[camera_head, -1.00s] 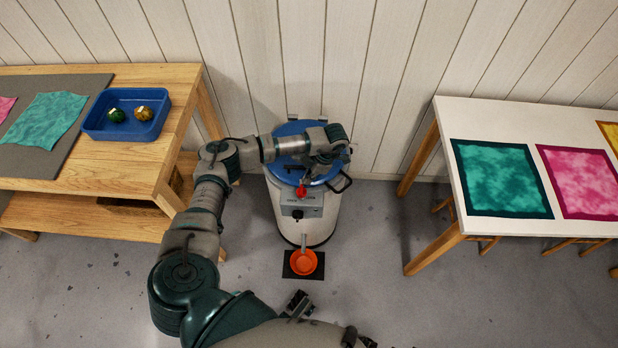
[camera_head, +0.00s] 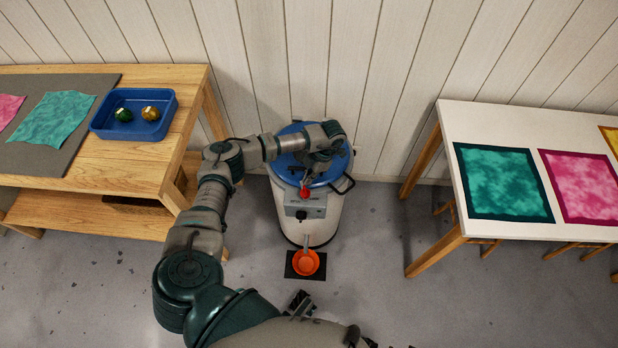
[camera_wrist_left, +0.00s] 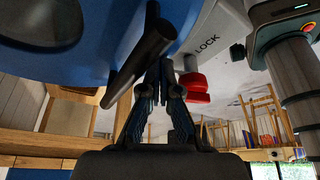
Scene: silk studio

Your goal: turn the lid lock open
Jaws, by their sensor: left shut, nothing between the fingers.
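A pale drum-shaped machine (camera_head: 312,227) with a blue lid (camera_head: 287,170) stands on the floor against the wall. A red lock knob (camera_head: 305,193) sits at the lid's front edge; in the left wrist view the red knob (camera_wrist_left: 194,88) is beside a white panel marked LOCK (camera_wrist_left: 208,45). My left gripper (camera_head: 311,178) is over the lid's front part, close behind the knob. In the left wrist view its fingers (camera_wrist_left: 160,72) are shut and empty, left of the knob; contact is unclear. A dark gripper-like part (camera_head: 299,303) shows at the bottom; its fingers are unclear.
A black side handle (camera_head: 344,186) sticks out at the drum's right. A wooden bench (camera_head: 110,165) stands left, a white table (camera_head: 447,150) right. The floor between drum and table is clear.

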